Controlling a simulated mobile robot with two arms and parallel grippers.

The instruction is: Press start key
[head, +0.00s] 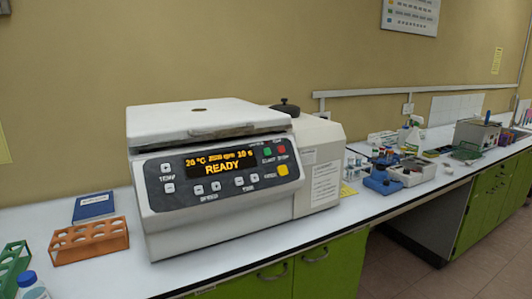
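A white and grey benchtop centrifuge (223,220) stands on the white bench. Its lid (205,122) is down. Its dark panel has a lit display (222,162) that reads 20 °C, an rpm value, 10 s and READY. The lettering beside these keys is too small to read surely, so I cannot tell by label which is start. Neither of my grippers is in view, and nothing covers the panel.
An orange tube rack (89,241), a blue box or book (93,207), a green rack (13,267) and a blue-capped bottle (31,286) stand left of the centrifuge. A blue device (384,182) and other lab items stand farther right. Space before the panel is clear.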

